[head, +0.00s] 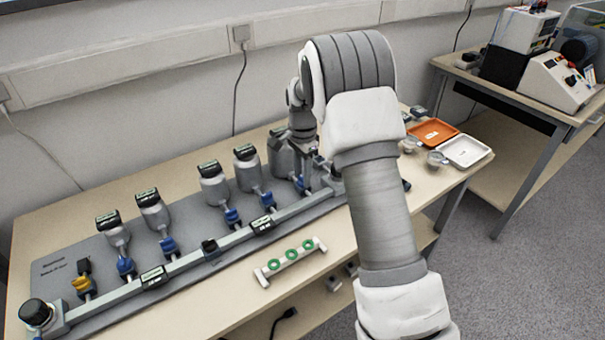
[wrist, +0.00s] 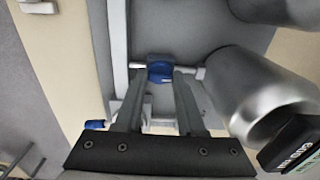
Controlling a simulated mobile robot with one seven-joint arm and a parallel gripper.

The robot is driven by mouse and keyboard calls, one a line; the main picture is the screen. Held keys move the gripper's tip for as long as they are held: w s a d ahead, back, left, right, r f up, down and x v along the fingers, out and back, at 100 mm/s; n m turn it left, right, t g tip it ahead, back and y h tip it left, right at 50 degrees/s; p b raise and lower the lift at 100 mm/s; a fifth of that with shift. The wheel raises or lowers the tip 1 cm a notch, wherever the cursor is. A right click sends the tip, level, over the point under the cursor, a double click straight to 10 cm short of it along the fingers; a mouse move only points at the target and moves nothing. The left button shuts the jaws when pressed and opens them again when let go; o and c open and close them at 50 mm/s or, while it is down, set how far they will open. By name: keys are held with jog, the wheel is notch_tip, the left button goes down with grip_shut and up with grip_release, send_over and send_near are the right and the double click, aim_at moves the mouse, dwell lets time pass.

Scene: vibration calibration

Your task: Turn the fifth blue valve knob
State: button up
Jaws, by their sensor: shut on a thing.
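A row of blue valve knobs runs along the grey manifold board (head: 60,268) on the table. The blue knob at the right end of the visible row (head: 300,184), fifth from the left, is at my gripper (head: 312,172), which reaches down from above. In the wrist view the fingers of my gripper (wrist: 160,80) close around a blue knob (wrist: 160,71) on a pale pipe stub. My arm hides part of the board's right end in the head view. Another blue knob (wrist: 95,124) shows left of the fingers in the wrist view.
Grey metal bottles with black caps, such as this one (head: 213,185), stand behind the knobs. A yellow knob (head: 83,284) is at the left end. A white holder with green rings (head: 291,256) lies in front. Orange (head: 434,131) and white (head: 465,151) trays are at right.

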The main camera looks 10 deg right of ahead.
grip_shut()
jog(key=n+p, duration=0.2)
jog(key=n, duration=0.1)
jog(key=shift+r+n, duration=0.15)
jog(key=shift+n, duration=0.25)
jog(key=n+p, duration=0.2)
jog(key=n, duration=0.3)
jog(key=n+p, duration=0.1)
jog(key=n, duration=0.4)
jog(key=shift+n+p, duration=0.45)
jog(key=shift+n, duration=1.65)
